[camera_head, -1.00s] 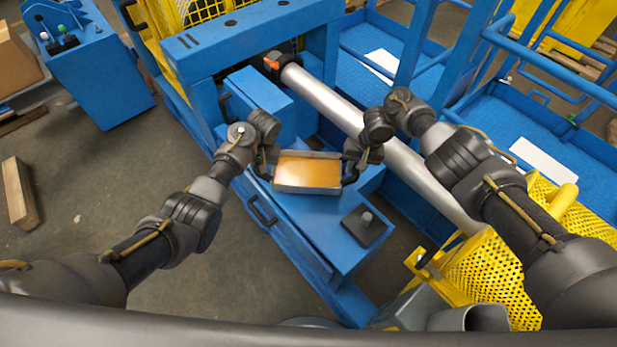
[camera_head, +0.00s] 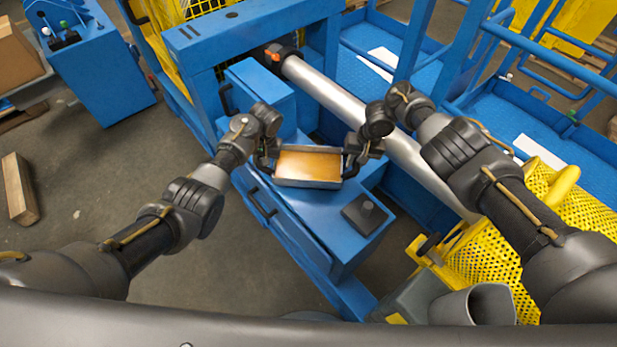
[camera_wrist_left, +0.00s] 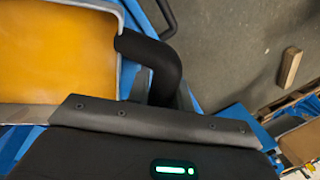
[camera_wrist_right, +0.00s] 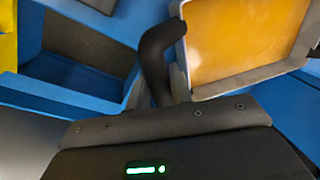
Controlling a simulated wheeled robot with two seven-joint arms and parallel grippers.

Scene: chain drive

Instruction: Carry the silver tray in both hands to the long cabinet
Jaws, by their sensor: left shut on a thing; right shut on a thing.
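The silver tray (camera_head: 309,166) has a grey rim, an orange-brown inside and a dark handle at each end. It hangs between my two grippers over blue machinery. My left gripper (camera_head: 266,155) is shut on the tray's left handle; the left wrist view shows this dark handle (camera_wrist_left: 153,65) beside the tray. My right gripper (camera_head: 354,155) is shut on the right handle, and the right wrist view shows that handle (camera_wrist_right: 158,60). The fingertips are mostly hidden. The tray looks empty. I cannot tell which blue unit is the long cabinet.
A blue cabinet-like unit (camera_head: 330,225) with a dark block (camera_head: 364,214) on top lies under and in front of the tray. A silver pipe (camera_head: 325,102) runs behind it. Yellow perforated guarding (camera_head: 480,275) stands at the lower right. Bare floor (camera_head: 100,190) lies left, with a wooden block (camera_head: 19,188).

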